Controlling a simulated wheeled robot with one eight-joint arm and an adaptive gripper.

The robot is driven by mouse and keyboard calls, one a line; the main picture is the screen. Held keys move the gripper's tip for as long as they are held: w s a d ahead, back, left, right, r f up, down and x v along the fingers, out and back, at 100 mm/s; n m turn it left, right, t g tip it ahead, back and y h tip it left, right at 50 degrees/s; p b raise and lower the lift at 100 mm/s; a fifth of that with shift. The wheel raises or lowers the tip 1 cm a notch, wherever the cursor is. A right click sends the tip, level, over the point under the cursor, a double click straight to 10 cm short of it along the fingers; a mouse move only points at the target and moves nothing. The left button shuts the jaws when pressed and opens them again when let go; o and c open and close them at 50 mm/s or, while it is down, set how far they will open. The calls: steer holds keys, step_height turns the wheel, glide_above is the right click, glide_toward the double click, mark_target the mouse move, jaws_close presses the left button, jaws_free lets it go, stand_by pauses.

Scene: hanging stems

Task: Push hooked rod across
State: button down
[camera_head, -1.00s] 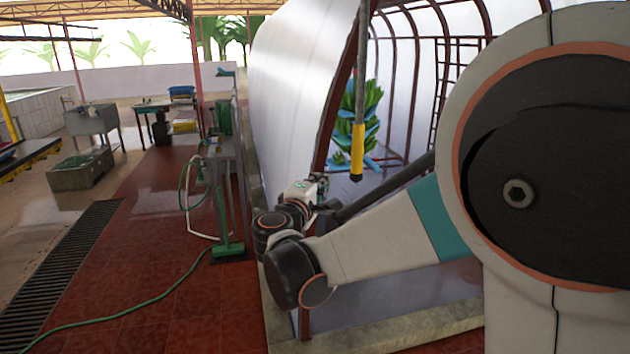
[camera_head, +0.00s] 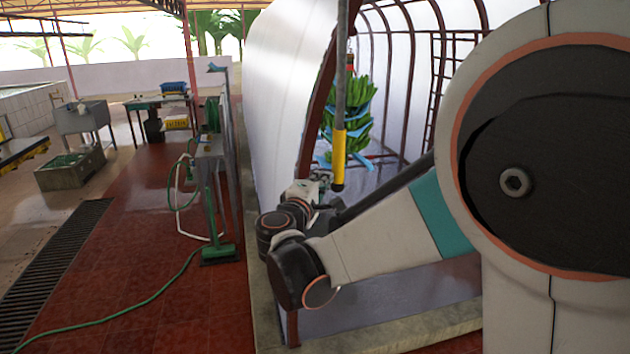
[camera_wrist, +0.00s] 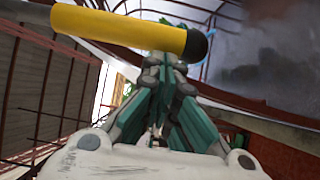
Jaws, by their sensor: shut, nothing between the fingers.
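The hooked rod (camera_head: 340,100) hangs down as a grey shaft with a yellow grip (camera_head: 339,157) and a black lower tip. Its upper end runs out of the picture, so no hook shows. In the wrist view the yellow grip (camera_wrist: 120,27) crosses the top left, its dark tip just beyond my fingers. My gripper (camera_wrist: 165,62) is shut and empty, with teal and grey fingers close to the rod's lower end. I cannot tell whether they touch. In the head view my gripper (camera_head: 320,179) is small and partly hidden, close by the rod's tip.
A green banana bunch (camera_head: 347,120) with blue sheets hangs behind the rod. Dark red arched frames (camera_head: 313,115) and a white sheet wall (camera_head: 275,80) stand around it. A low concrete kerb (camera_head: 400,327) runs beneath my arm. The red tiled floor (camera_head: 130,235) at left is largely clear, with a green hose.

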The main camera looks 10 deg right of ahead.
steer(key=d, duration=1.3)
steer(key=shift+b, duration=0.45)
